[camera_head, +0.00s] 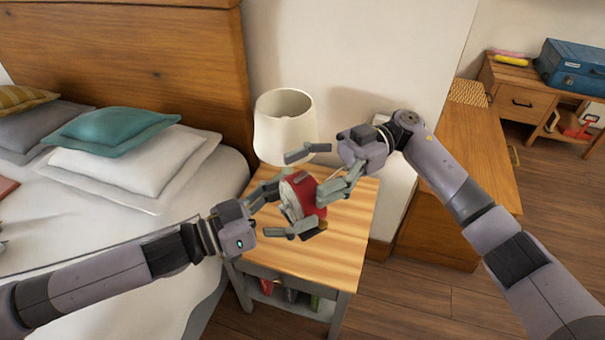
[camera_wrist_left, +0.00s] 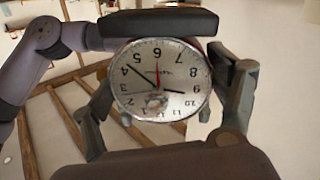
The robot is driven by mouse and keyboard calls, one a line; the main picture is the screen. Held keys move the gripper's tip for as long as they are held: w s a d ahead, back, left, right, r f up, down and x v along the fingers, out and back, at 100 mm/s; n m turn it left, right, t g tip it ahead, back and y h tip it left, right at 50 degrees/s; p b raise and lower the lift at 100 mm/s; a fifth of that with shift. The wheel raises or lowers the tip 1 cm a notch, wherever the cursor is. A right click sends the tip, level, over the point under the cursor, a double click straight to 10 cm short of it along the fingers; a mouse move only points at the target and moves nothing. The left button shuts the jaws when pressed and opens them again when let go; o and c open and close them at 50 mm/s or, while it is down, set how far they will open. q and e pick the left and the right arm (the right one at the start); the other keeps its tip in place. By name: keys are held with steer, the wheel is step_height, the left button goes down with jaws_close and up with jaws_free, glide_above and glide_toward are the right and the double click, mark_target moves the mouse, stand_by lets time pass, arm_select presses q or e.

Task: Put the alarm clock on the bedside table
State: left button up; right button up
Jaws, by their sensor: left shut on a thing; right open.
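The alarm clock (camera_head: 309,192) is red with a round white face. My left gripper (camera_head: 282,210) is shut on it and holds it over the bedside table (camera_head: 325,255). In the left wrist view the clock face (camera_wrist_left: 160,80) fills the space between the fingers, with its 6 at the top. My right gripper (camera_head: 308,174) is open close beside the clock, on its right and far side; I cannot tell whether it touches it. The table has a striped light wooden top, and the grippers hide part of it. Whether the clock's underside touches the top is unclear.
A white lamp (camera_head: 284,125) stands at the table's back left. The bed (camera_head: 120,225) with several pillows is to the left. A wooden cabinet (camera_head: 470,155) is to the right, and a desk with a blue case (camera_head: 573,70) is farther right. The table's front part is clear.

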arm_select(q)
steer(key=shift+r, duration=0.15)
arm_select(e)
steer(key=shift+x, duration=0.9)
steer(key=c, duration=0.8)
arm_select(q)
steer(key=shift+s+d+r, duration=0.15)
steer(key=shift+d, duration=0.05)
arm_select(e)
steer(key=shift+w+f, duration=0.15)
jaws_close()
arm_select(q)
steer(key=o, duration=1.9)
steer(key=shift+a, duration=0.1)
arm_select(e)
steer(key=shift+r, duration=0.2)
arm_select(q)
steer(key=shift+a+f, duration=0.1)
steer(key=shift+f, duration=0.1)
